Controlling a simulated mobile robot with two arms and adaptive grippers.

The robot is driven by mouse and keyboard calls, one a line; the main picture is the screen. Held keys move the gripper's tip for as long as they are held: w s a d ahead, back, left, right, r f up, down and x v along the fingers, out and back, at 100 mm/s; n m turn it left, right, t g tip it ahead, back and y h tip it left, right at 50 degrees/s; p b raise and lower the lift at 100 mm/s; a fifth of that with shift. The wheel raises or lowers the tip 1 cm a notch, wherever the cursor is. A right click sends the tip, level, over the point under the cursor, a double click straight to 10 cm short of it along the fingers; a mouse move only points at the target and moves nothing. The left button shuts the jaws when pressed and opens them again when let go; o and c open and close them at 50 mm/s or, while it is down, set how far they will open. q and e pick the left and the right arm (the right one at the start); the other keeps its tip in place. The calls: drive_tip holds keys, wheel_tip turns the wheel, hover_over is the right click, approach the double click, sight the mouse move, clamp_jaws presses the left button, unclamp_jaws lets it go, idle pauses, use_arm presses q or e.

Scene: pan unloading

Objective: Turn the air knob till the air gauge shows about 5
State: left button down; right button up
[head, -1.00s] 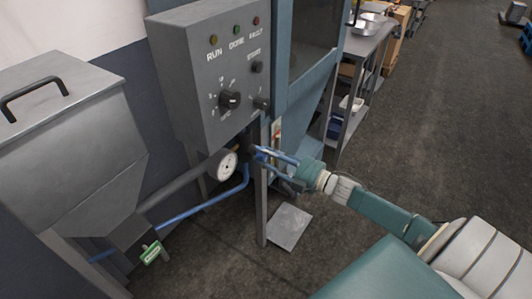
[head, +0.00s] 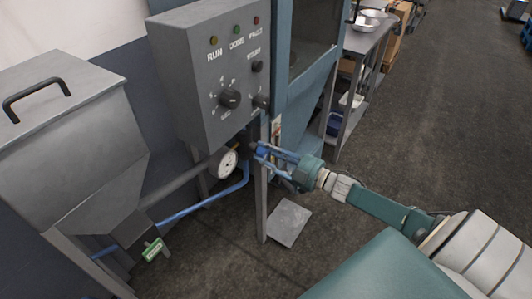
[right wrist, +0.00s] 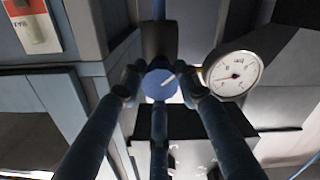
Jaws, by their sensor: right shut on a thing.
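The air knob (right wrist: 158,86) is a round blue knob with a white mark on its face, seen in the right wrist view. My right gripper (head: 262,153) is shut on the knob, with its fingers around the rim; the fingers also show in the right wrist view (right wrist: 161,82). The white mark points up and to the right in that view. The air gauge (head: 223,164) is a white round dial beside the knob. In the right wrist view the gauge (right wrist: 232,73) has a red needle; its numbers are too small to read surely. My left gripper is not in view.
A grey control box (head: 205,75) with a dial and lamps hangs just above the knob. A blue pipe (head: 205,204) runs below the gauge. A steel hopper (head: 70,150) stands at left, a shelf (head: 352,90) with pans behind.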

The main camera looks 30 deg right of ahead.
drive_tip(key=shift+d, duration=0.1)
drive_tip(key=o, duration=1.1)
drive_tip(key=shift+f, duration=0.1)
drive_tip(key=shift+o, duration=0.2)
drive_tip(key=shift+s, duration=0.1)
drive_tip(key=v, duration=1.2)
drive_tip(key=s+d+f+m+g+h, duration=0.1)
drive_tip(key=s+d+f+m+h, duration=0.15)
drive_tip(key=f, duration=0.65)
drive_tip(key=s+d+f+m+g+h, duration=0.1)
drive_tip(key=s+d+f+m+h, duration=0.15)
drive_tip(key=f, duration=0.65)
drive_tip(key=s+a+f+m+g+h, duration=0.1)
drive_tip(key=s+a+f+g, duration=0.1)
drive_tip(key=s+f, duration=0.45)
drive_tip(key=s+a+f+m+g+h, duration=0.1)
drive_tip(key=s+a+f+g, duration=0.15)
drive_tip(key=f, duration=0.65)
drive_tip(key=s+a+f+g, duration=0.4)
drive_tip(key=s+a+f, duration=0.5)
drive_tip(key=s, duration=0.4)
drive_tip(key=s+a+f+g, duration=0.5)
drive_tip(key=s+a+f, duration=0.4)
drive_tip(key=s, duration=0.4)
drive_tip(key=shift+s+a+m, duration=0.25)
drive_tip(key=shift+a+m, duration=0.05)
drive_tip(key=shift+a, duration=0.55)
